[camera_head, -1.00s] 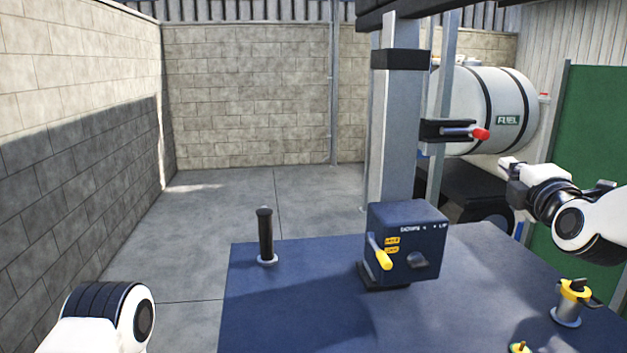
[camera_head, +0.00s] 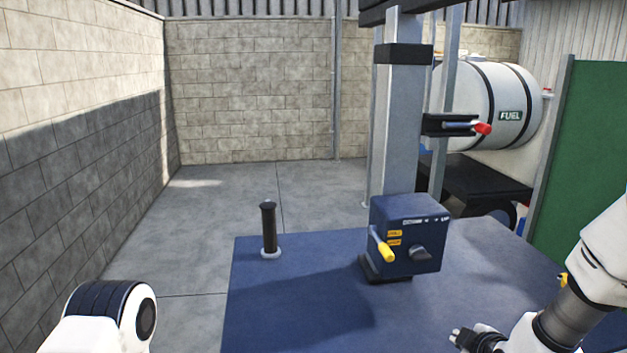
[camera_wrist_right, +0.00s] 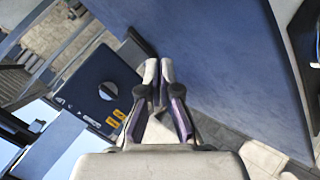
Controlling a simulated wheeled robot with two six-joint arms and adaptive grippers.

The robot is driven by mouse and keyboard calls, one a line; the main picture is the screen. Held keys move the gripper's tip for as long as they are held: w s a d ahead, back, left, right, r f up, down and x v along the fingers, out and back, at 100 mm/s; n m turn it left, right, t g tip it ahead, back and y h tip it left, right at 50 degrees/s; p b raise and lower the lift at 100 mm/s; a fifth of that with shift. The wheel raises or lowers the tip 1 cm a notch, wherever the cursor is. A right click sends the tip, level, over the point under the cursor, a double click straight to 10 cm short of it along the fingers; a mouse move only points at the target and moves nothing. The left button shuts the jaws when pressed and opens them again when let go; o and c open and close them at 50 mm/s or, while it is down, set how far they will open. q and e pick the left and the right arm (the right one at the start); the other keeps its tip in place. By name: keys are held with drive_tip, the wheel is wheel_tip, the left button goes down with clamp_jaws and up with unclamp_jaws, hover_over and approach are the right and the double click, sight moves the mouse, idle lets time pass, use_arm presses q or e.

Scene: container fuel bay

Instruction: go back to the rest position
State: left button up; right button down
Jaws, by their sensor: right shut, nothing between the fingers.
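My right gripper (camera_head: 462,338) is low over the front right of the blue table (camera_head: 300,290) in the head view. Its fingers also show in the right wrist view (camera_wrist_right: 159,72); they are together with nothing between them. My left arm shows only a rounded joint at the lower left of the head view; its gripper is out of the picture. A blue control box (camera_head: 408,230) with a yellow lever and a dark knob stands on the table, apart from the right gripper. It also appears at the left in the right wrist view (camera_wrist_right: 95,92).
A black upright handle (camera_head: 268,228) stands at the table's back left. A grey post (camera_head: 402,130) rises behind the box, with a red-tipped lever (camera_head: 482,128) beside it. A white fuel tank (camera_head: 490,100) and green panel (camera_head: 590,160) are at the right. Floor at left is clear.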

drive_tip(key=s+a+f+m+g+b, duration=0.2)
drive_tip(key=s+f+m+g, duration=0.3)
drive_tip(key=s+f, duration=1)
drive_tip(key=s+a+f+m+g+b, duration=0.2)
drive_tip(key=s+f+m+g, duration=0.3)
drive_tip(key=s+f, duration=1)
drive_tip(key=shift+s+f+m+g, duration=0.3)
drive_tip(key=shift+s+m, duration=0.4)
drive_tip(key=shift+s, duration=0.55)
